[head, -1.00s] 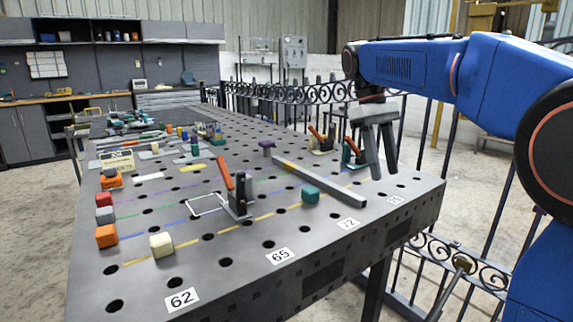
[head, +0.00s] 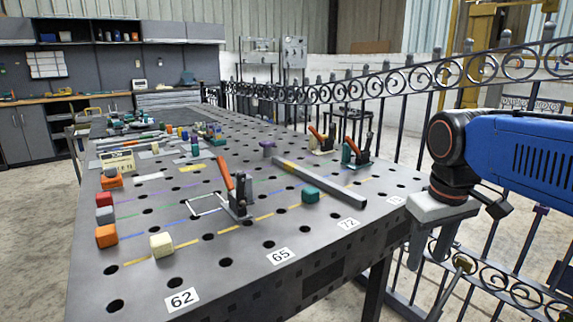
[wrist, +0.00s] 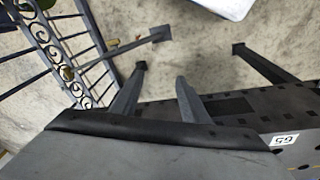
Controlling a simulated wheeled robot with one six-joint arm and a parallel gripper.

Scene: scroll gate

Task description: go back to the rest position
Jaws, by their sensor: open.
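My gripper (head: 432,250) hangs at the right of the head view, just off the table's right edge, with its fingers pointing down. The fingers are apart with nothing between them. In the wrist view my gripper (wrist: 155,98) shows its two fingers spread over the floor beside the table. My blue arm reaches in from the right edge of the head view.
The perforated metal table (head: 225,270) carries a teal block (head: 310,195), a cream block (head: 161,245), a grey bar (head: 320,185) and toggle clamps (head: 237,195). A scrollwork iron fence (head: 440,75) runs behind and right of my gripper. Its scrolls also show in the wrist view (wrist: 55,55).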

